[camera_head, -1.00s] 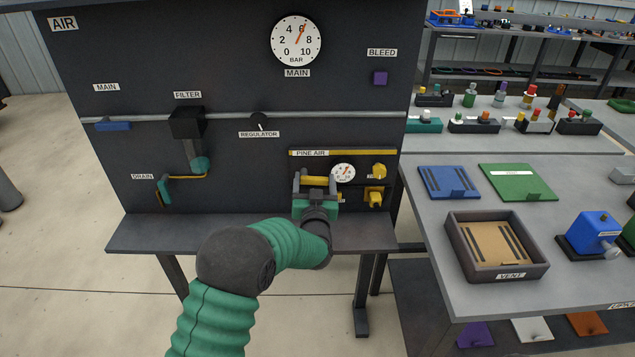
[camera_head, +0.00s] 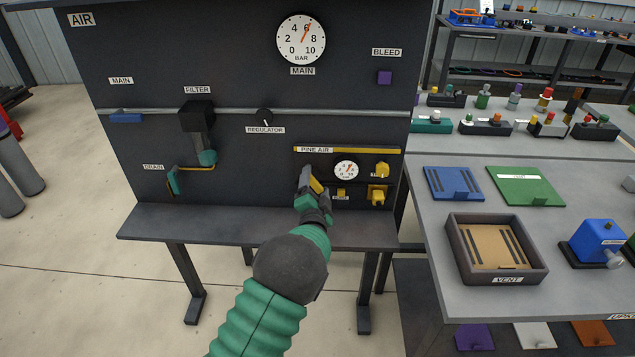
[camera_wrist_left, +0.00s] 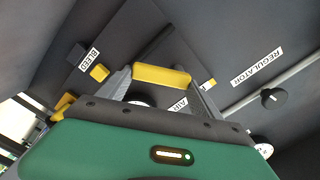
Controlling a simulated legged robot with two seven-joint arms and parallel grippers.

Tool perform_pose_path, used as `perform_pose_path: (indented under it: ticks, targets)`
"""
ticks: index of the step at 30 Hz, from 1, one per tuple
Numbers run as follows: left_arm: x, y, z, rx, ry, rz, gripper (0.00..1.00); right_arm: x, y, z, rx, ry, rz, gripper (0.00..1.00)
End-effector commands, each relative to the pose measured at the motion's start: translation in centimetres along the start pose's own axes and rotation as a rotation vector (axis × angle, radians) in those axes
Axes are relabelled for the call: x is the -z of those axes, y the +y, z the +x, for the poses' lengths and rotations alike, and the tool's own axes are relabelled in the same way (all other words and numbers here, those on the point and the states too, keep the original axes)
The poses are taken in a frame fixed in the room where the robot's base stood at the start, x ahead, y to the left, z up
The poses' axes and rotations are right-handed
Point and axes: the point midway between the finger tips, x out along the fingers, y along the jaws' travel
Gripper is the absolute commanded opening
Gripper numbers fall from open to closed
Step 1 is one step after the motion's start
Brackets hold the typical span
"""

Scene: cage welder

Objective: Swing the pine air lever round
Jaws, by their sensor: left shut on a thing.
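The yellow pine air lever (camera_head: 316,186) is on the dark panel, under the yellow PINE AIR strip (camera_head: 347,150) and left of a small gauge (camera_head: 346,170). It slants down to the right. My left gripper (camera_head: 312,184) is shut on the lever, and its jaws hide part of it. In the left wrist view the yellow lever (camera_wrist_left: 162,76) lies between the two grey fingers of my left gripper (camera_wrist_left: 160,84), and the panel is seen turned. My right gripper is not in view.
A yellow knob (camera_head: 382,169) and a yellow fitting (camera_head: 378,194) sit right of the small gauge. The regulator knob (camera_head: 265,116) is up to the left. A dark ledge (camera_head: 250,225) runs below the panel. A bench with a VENT tray (camera_head: 498,279) stands right.

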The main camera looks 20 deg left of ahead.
Motion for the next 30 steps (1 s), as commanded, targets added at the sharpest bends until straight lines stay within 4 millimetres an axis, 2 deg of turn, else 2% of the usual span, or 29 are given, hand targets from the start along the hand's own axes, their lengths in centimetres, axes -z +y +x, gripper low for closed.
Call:
perform_pose_path:
  ticks: [15,21,30]
  targets:
    - [-1.1,0.7,-0.1,-0.008,0.006,0.442,0.02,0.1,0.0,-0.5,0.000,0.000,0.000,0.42]
    - [-1.4,0.7,-0.1,-0.009,0.006,0.547,0.02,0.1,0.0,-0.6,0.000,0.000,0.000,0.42]
    - [-1.7,0.7,-0.1,-0.010,0.006,0.614,0.02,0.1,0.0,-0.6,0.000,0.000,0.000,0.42]
